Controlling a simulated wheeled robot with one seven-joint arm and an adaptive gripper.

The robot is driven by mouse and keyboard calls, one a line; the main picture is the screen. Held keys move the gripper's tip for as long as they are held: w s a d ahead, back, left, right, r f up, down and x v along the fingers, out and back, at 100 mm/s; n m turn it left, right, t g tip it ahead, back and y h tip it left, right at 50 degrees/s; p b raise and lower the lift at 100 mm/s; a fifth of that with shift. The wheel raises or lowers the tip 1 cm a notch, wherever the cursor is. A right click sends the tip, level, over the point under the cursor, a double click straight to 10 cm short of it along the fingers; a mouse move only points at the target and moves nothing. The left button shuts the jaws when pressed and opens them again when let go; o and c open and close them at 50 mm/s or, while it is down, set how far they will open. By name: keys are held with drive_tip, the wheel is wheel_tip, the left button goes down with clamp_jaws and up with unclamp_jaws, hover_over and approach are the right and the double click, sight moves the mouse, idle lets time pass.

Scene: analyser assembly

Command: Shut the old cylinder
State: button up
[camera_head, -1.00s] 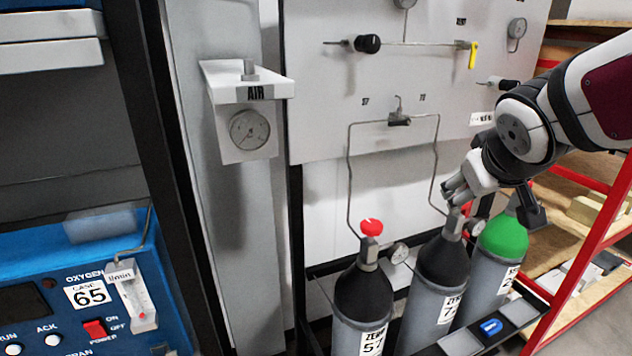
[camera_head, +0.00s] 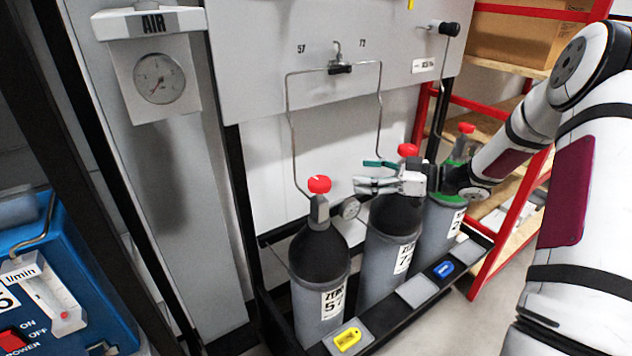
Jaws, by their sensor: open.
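Three gas cylinders stand in a row in a rack. The left cylinder (camera_head: 320,262), labelled 57, has a black shoulder and a red valve knob (camera_head: 319,184). The middle cylinder (camera_head: 381,262), its label partly hidden and starting with 7, also has a black shoulder and a red knob (camera_head: 407,150). The right cylinder (camera_head: 434,232) has a green shoulder and a red knob (camera_head: 466,128). My gripper (camera_head: 360,175) is open and empty, lying across the middle cylinder's neck below its red knob, fingers pointing left. I cannot tell whether it touches the valve. No label marks which cylinder is old.
A wall panel (camera_head: 260,100) carries a small valve (camera_head: 340,68) between marks 57 and what looks like 73, with thin pipes running down. An AIR gauge (camera_head: 160,78) is at left. Yellow (camera_head: 348,339) and blue (camera_head: 444,269) tags lie on the rack front. Red shelving stands right.

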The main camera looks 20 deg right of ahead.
sight(318, 180)
drive_tip(key=w+a+y, duration=0.1)
drive_tip(key=a, duration=0.3)
drive_tip(key=w+a+f+g+y, duration=0.1)
drive_tip(key=a, duration=0.2)
drive_tip(key=w+a+f, duration=0.1)
drive_tip(key=a, duration=0.3)
drive_tip(key=shift+a+n+y, duration=0.3)
drive_tip(key=shift+n+y, duration=0.1)
drive_tip(key=shift+c, duration=0.4)
drive_tip(key=c, duration=1.1)
